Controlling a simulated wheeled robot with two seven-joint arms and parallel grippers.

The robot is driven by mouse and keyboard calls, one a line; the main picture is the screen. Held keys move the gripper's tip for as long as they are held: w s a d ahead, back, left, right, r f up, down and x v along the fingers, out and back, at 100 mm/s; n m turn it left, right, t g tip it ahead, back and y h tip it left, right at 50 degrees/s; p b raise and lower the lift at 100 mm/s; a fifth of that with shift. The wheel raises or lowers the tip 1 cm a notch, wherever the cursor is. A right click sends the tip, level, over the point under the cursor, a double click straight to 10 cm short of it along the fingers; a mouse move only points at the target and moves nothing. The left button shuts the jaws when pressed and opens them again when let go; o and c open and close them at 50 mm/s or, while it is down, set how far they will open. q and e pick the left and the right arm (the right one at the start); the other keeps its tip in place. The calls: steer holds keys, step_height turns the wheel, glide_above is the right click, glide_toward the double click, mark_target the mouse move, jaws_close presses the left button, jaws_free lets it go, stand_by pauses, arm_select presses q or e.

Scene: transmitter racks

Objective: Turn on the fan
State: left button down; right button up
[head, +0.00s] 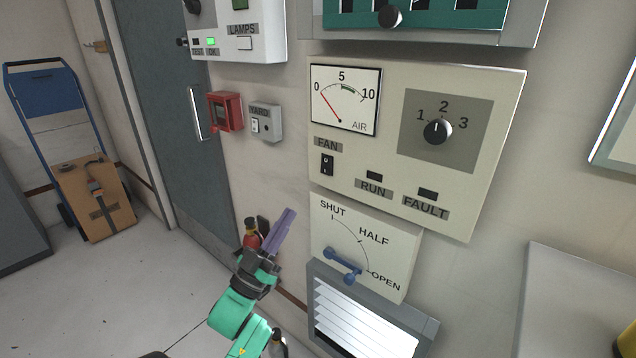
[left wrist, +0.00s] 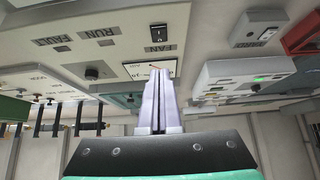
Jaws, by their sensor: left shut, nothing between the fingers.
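The fan switch (head: 327,164) is a small black rocker under the FAN label on the cream panel (head: 475,90). It also shows in the left wrist view (left wrist: 157,33), where the panel appears upside down. The dark RUN window (head: 374,175) and dark FAULT window (head: 428,194) are to its right. The AIR gauge (head: 345,98) needle rests near 0. The black selector knob (head: 437,131) points about at 2. My left gripper (head: 289,214) is shut and empty, below and left of the switch and apart from it. My right gripper is out of view.
Below the panel is a SHUT-HALF-OPEN plate with a blue lever (head: 343,266) near OPEN, above a louvred vent (head: 360,325). A grey YARD switch box (head: 265,122) and red box (head: 225,112) are left of the panel. A red extinguisher (head: 251,236) is behind my left gripper.

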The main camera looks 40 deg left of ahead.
mark_target(325, 168)
arm_select(q)
steer(key=x, duration=0.3)
steer(key=w+f+p+x, duration=0.1)
steer(key=x, duration=0.3)
steer(key=f+p+x, duration=0.1)
steer(key=x, duration=0.2)
steer(key=shift+w+a+r, duration=0.1)
steer(key=shift+w+r, duration=0.15)
steer(key=shift+w, duration=0.25)
steer(key=shift+w+f, duration=0.1)
steer(key=shift+w, duration=0.2)
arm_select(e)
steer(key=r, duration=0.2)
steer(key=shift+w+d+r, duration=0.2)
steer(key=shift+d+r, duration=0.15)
